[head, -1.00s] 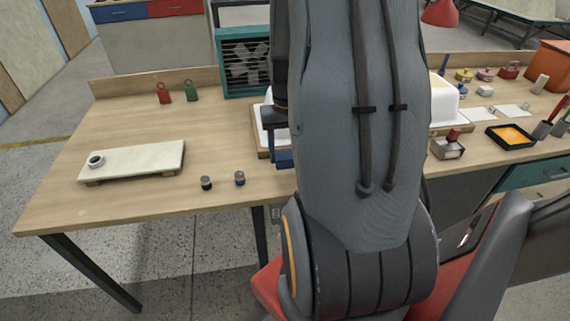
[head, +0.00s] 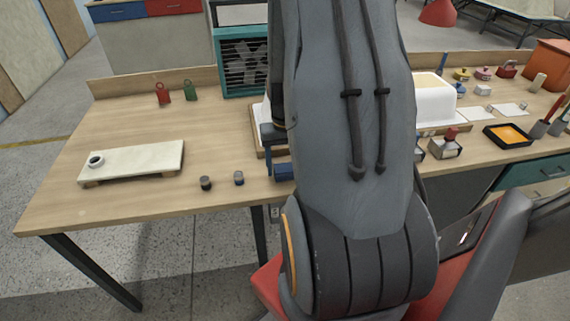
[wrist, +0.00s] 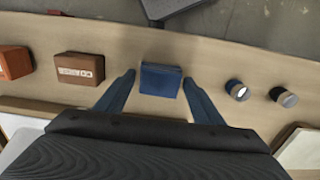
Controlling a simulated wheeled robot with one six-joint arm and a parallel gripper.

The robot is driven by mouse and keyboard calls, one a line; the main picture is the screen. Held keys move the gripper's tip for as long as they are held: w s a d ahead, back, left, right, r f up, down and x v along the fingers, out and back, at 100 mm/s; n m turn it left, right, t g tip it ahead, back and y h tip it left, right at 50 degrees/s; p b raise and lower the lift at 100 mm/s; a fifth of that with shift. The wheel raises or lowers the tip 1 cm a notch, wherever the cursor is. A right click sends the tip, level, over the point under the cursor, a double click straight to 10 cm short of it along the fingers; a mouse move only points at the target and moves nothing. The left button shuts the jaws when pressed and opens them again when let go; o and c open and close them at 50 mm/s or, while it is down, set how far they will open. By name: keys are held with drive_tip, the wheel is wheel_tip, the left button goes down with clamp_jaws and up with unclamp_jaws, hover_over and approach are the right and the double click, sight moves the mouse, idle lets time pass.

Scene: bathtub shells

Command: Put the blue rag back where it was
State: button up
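A dark blue, box-like folded piece, which I take for the blue rag (wrist: 160,80), lies near the table's edge in the wrist view. My gripper (wrist: 158,79) is open, with one dark blue finger on each side of it and a narrow gap at each side. I cannot tell whether the fingers are level with it or above it. In the head view a blue piece (head: 284,172) shows beside my arm, near the front edge. My arm hides much of the table there.
Two small dark cylinders (head: 206,183) stand to the left in the head view. In the wrist view a brown block (wrist: 80,67) and an orange block (wrist: 14,62) lie on the other side. A pale board (head: 140,160) with a small cup lies on the left.

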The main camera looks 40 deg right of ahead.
sight(285, 168)
drive_tip(key=shift+o, duration=0.7)
drive_tip(key=shift+r, duration=0.55)
wheel_tip(285, 168, up, 11)
drive_tip(key=b, duration=0.2)
drive_tip(key=s+a+n, duration=0.1)
drive_tip(key=a+n, duration=0.2)
drive_tip(key=a, duration=0.9)
drive_tip(key=s+a+n+t, duration=0.1)
drive_tip(key=a+n, duration=0.2)
drive_tip(key=a, duration=0.9)
drive_tip(key=shift+s+f, duration=0.25)
drive_tip(key=shift+f, duration=0.1)
drive_tip(key=shift+a, duration=0.1)
